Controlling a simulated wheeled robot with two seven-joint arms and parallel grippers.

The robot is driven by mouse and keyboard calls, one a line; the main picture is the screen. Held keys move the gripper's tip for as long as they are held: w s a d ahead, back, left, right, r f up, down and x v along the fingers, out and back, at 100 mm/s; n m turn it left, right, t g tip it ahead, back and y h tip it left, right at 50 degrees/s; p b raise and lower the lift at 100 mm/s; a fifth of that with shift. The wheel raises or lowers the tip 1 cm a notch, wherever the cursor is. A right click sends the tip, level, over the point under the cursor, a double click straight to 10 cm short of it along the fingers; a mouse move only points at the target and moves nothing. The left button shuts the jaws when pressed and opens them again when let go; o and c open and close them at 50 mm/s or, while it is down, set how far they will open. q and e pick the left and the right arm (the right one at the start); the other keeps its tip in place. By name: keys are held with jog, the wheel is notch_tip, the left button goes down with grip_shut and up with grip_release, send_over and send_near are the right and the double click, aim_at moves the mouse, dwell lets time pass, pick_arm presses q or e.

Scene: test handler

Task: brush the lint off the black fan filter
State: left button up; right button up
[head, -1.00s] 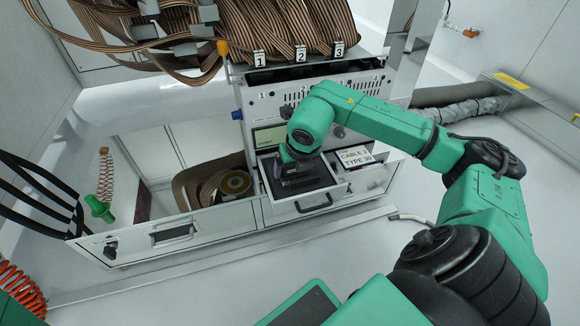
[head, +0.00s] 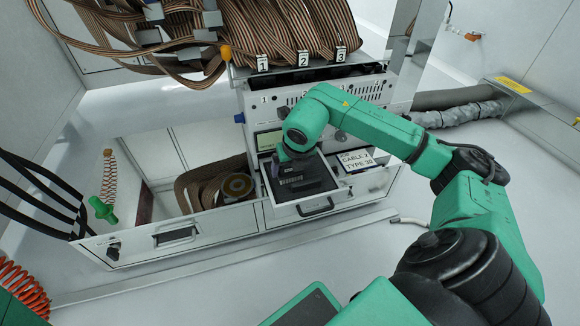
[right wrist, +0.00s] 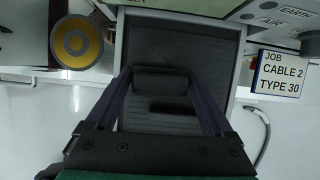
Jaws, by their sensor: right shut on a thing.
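The black ribbed fan filter (head: 318,181) lies in the pulled-out drawer (head: 318,207) at the front of the white test unit. It also shows in the right wrist view (right wrist: 180,38). My right gripper (head: 287,161) is above the filter's left part. In the right wrist view my right gripper (right wrist: 160,78) has its two dark fingers on either side of a small black block (right wrist: 160,82), which looks like the brush. Its lower face is hidden, so I cannot tell whether it touches the filter. No lint can be made out for sure. My left gripper is not in view.
A card reading "CABLE 2 TYPE 30" (head: 355,160) stands right of the drawer. A cable reel (head: 237,186) sits in the open bay at left. Ribbon cables (head: 290,35) hang above the unit. The floor in front is clear.

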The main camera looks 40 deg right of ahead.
jog(key=shift+s, duration=0.65)
jog(key=shift+s+f+b, duration=0.2)
jog(key=shift+s+b, duration=0.4)
jog(key=shift+b, duration=0.05)
jog(key=shift+s+r, duration=0.1)
jog(key=shift+s, duration=0.05)
jog(key=shift+r, duration=0.2)
jog(key=shift+w+a+p, duration=0.1)
jog(key=shift+w+p, duration=0.55)
jog(key=shift+w, duration=0.2)
jog(key=shift+w+f, duration=0.2)
jog(key=shift+w, duration=0.7)
jog(key=shift+p, duration=0.3)
